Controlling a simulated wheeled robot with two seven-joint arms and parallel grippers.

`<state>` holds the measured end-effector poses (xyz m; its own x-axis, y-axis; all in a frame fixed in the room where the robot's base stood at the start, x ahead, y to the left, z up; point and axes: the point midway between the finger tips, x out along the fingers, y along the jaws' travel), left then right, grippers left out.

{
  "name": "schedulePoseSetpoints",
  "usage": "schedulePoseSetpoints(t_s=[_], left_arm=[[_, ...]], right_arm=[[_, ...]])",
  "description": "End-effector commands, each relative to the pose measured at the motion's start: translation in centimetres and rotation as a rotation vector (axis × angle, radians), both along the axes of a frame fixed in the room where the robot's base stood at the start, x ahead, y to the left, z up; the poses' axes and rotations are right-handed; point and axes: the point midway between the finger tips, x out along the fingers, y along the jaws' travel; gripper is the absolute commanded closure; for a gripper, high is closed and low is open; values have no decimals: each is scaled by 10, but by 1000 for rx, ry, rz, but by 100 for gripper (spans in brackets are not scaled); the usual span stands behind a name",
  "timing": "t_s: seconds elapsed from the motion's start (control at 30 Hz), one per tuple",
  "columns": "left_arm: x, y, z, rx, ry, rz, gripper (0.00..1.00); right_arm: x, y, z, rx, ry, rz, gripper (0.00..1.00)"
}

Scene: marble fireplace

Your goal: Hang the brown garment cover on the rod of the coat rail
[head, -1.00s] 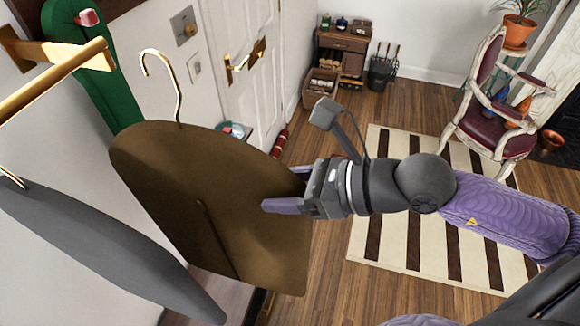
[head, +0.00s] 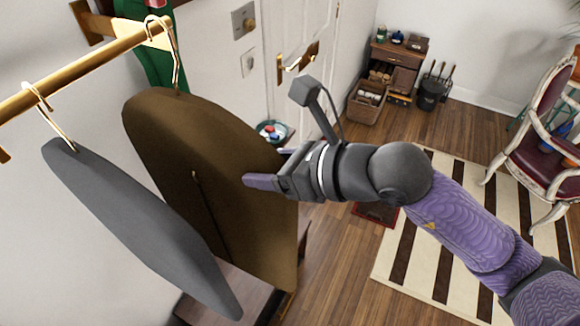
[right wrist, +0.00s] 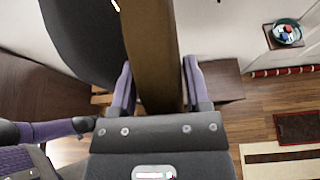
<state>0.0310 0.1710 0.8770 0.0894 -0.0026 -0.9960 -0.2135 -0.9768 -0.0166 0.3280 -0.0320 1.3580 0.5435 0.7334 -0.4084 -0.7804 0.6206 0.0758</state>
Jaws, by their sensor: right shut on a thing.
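The brown garment cover (head: 225,165) hangs upright at the left in the head view. Its gold wire hook (head: 177,62) is at the far end of the rod (head: 85,68) of the coat rail, and its curve appears to pass over the rod. Whether the hook bears on the rod, I cannot tell. My right gripper (head: 268,170) is shut on the cover's right edge. In the right wrist view the cover (right wrist: 155,60) stands edge-on between the two fingers (right wrist: 158,88). My left gripper is not seen in the head view.
A grey garment cover (head: 130,215) hangs on the rod by its own hook, close to the brown one. A green thing (head: 160,62) is behind the rod's end. A low brown bench (head: 225,292) stands below.

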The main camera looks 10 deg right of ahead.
Motion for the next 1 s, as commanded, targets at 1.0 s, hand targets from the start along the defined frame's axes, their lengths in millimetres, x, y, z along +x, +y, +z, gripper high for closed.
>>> schedulePoseSetpoints(t_s=[1.0], left_arm=[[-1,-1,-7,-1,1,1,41]], right_arm=[[46,60,-18,2,-4,1,100]])
